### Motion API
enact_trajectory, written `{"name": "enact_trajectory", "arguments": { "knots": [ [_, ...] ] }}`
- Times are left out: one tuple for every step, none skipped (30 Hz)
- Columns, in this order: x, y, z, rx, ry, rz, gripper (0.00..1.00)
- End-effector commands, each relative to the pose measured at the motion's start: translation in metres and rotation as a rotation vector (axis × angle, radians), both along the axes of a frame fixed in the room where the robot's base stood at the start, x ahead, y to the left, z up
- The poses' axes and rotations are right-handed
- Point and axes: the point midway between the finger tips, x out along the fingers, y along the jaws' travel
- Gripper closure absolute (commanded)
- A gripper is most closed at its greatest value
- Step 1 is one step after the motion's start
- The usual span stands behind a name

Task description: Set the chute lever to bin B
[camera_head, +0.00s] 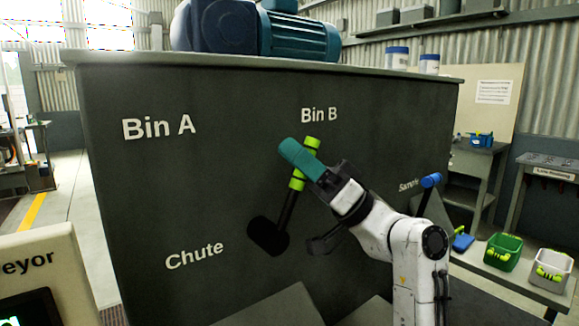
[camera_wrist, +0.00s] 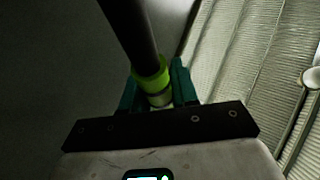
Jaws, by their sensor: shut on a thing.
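The chute lever (camera_head: 286,212) is a black rod with bright green bands on a dark round pivot, above and right of the white word "Chute". The rod leans up and to the right, and its green top end lies just below the "Bin B" label (camera_head: 319,115). The "Bin A" label (camera_head: 158,127) is farther left. My gripper (camera_head: 299,155) has teal fingers and is shut on the upper part of the lever, hiding some of it. In the wrist view, the black rod and a green band (camera_wrist: 151,80) lie between the teal fingers.
The lever is on a dark grey machine panel (camera_head: 220,180), with a blue motor (camera_head: 300,38) on top. A blue-handled sample lever (camera_head: 431,180) is to the right. A bench at right holds a green bin (camera_head: 503,252) and a grey bin (camera_head: 549,270).

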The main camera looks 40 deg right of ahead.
Motion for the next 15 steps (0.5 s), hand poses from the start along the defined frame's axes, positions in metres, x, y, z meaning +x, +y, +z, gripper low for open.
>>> {"name": "enact_trajectory", "arguments": {
  "knots": [
    [-0.0001, -0.0019, -0.0015, 0.007, 0.001, -0.002, 1.0],
    [-0.0001, -0.0021, -0.0015, 0.01, 0.001, -0.002, 1.0],
    [-0.0001, -0.0025, -0.0014, 0.012, 0.002, -0.002, 1.0],
    [-0.0001, -0.0028, -0.0014, 0.012, 0.002, -0.002, 1.0],
    [-0.0002, -0.003, -0.0013, 0.014, 0.002, -0.002, 1.0],
    [-0.0001, -0.0031, -0.0013, 0.014, 0.002, -0.002, 1.0],
    [-0.0001, -0.0032, -0.0014, 0.014, 0.002, -0.002, 1.0],
    [0.0, -0.0034, -0.0014, 0.015, 0.002, -0.003, 1.0],
    [0.0, -0.0035, -0.0015, 0.015, 0.002, -0.003, 1.0],
    [-0.0001, -0.0036, -0.0015, 0.015, 0.002, -0.003, 1.0],
    [0.0, -0.0037, -0.0016, 0.015, 0.002, -0.003, 1.0],
    [0.0, -0.0038, -0.0017, 0.015, 0.002, -0.003, 1.0],
    [0.0, -0.0039, -0.0018, 0.015, 0.003, -0.004, 1.0],
    [0.0, -0.0039, -0.0019, 0.015, 0.003, -0.004, 0.69],
    [0.0, -0.0039, -0.0019, 0.015, 0.003, -0.004, 0.66]
  ]
}}
